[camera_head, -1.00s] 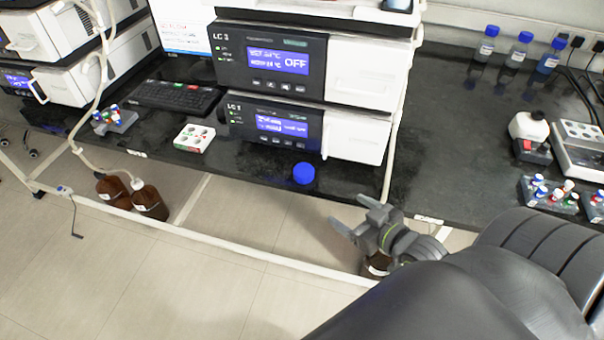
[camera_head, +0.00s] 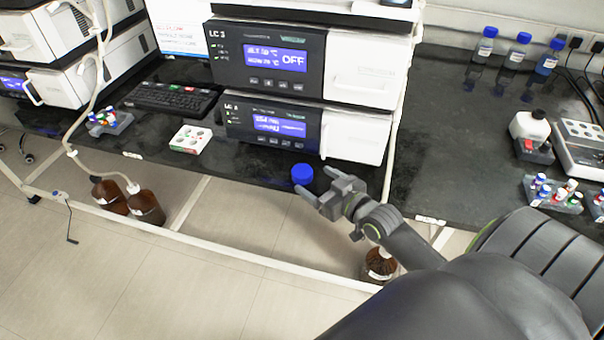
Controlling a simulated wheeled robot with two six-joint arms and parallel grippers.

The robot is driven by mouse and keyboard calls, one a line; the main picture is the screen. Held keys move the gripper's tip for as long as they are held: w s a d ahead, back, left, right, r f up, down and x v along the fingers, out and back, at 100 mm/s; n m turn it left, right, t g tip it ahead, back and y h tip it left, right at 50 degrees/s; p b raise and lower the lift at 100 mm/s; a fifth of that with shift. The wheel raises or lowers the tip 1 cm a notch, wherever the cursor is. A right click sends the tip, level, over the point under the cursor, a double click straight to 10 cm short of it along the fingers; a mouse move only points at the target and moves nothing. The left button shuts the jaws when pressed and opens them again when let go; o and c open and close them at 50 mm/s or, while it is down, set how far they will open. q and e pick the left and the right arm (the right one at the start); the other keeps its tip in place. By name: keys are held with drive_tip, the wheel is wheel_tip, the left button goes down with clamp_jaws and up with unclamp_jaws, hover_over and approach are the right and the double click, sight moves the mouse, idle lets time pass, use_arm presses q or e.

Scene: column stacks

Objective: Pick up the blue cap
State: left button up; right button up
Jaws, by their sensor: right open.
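The blue cap (camera_head: 302,174) sits on the black bench top, near its front edge, just below the lower LC unit. My right gripper (camera_head: 311,181) is open, with its fingertips pointing left and up toward the cap. The fingertips are very close to the cap's lower right side; I cannot tell whether they touch it. Nothing is between the fingers that I can see. My left gripper is not in view.
Two stacked LC units (camera_head: 267,122) stand right behind the cap. A white vial tray (camera_head: 191,139) and a keyboard (camera_head: 171,98) lie to the left. A brown bottle (camera_head: 380,265) stands on the floor below my right arm.

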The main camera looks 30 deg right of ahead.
sight(309, 177)
drive_tip(key=shift+x, duration=3.1)
drive_tip(key=shift+a+r, duration=0.1)
drive_tip(key=c, duration=1)
